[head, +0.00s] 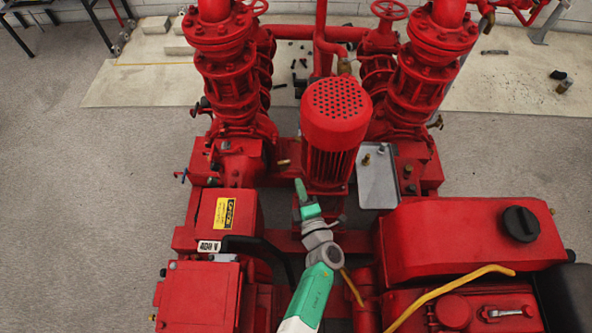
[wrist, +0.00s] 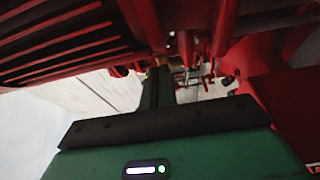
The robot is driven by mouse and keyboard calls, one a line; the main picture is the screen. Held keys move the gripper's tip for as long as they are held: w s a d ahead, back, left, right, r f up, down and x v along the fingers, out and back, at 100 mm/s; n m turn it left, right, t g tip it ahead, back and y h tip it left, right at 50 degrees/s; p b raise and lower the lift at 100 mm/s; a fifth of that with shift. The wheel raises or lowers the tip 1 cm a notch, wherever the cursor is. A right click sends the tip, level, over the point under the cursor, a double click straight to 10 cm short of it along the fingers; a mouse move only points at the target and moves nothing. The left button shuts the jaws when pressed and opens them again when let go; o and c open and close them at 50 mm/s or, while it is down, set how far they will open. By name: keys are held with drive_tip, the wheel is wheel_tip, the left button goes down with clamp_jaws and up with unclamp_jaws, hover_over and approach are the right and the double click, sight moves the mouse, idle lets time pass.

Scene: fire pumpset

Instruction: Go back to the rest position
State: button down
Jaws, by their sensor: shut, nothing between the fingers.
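My gripper (head: 301,190) is in the middle of the head view, at the end of my green and grey arm. It points away from the camera, close in front of the red motor (head: 337,150) with the perforated cap. In the wrist view my gripper's green body fills the bottom, and its shut fingers (wrist: 163,82) point forward with nothing seen between them. The ribbed underside of red machinery (wrist: 65,40) is close above it at the upper left. I cannot tell whether my gripper touches the motor.
Red pump columns (head: 225,70) and (head: 432,75) stand behind the motor. A red tank with a black cap (head: 520,223) is at the right, and a red box with a yellow label (head: 226,213) at the left. A grey tray (head: 378,180) holds small fittings. Open floor (head: 75,220) lies left.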

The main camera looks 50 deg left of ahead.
drive_tip(key=shift+v, duration=1.2)
drive_tip(key=shift+r+p, duration=0.1)
drive_tip(key=shift+p, duration=0.25)
